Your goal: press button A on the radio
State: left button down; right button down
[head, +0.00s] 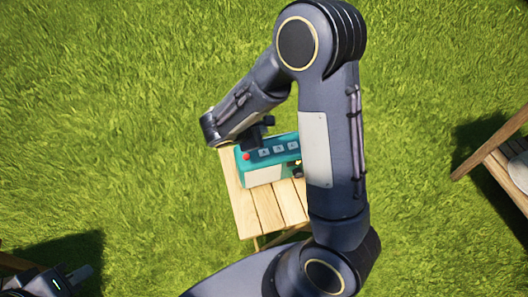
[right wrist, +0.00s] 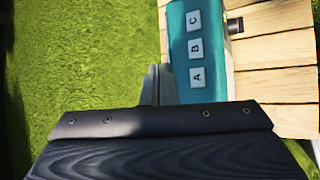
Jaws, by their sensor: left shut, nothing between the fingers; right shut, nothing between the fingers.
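The teal radio (head: 262,174) stands on a small wooden table, partly hidden behind my right arm in the head view. Its top carries white buttons marked A, B and C; button A (head: 264,152) is the one nearest the red knob (head: 246,156). In the right wrist view button A (right wrist: 197,77) is the lowest of the row on the radio (right wrist: 210,90). My right gripper (head: 265,122) is shut and empty; in the right wrist view its fingertips (right wrist: 158,72) show just left of the radio's edge beside button A. Contact cannot be told. My left gripper (head: 82,274) is shut and empty at the lower left, far from the radio.
The slatted wooden table (head: 262,208) has bare boards in front of the radio. Another wooden table (head: 498,158) with a round pale item (head: 519,170) stands at the right edge. Open grass lies around them.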

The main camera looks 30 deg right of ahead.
aim_at(262, 154)
notch_tip(262, 154, down, 8)
jog(key=b, duration=0.5)
jog(key=shift+b, duration=0.4)
jog(key=shift+f+b, duration=0.25)
jog(key=shift+b, duration=0.05)
dwell(1.2)
jog(key=shift+f+b, duration=0.35)
jog(key=shift+b, duration=0.2)
jog(key=shift+f+b, duration=0.4)
jog(key=shift+b, duration=0.05)
dwell(0.4)
jog(key=shift+r, duration=0.15)
jog(key=shift+r+p, duration=0.45)
jog(key=shift+r, duration=0.2)
jog(key=shift+r, duration=0.15)
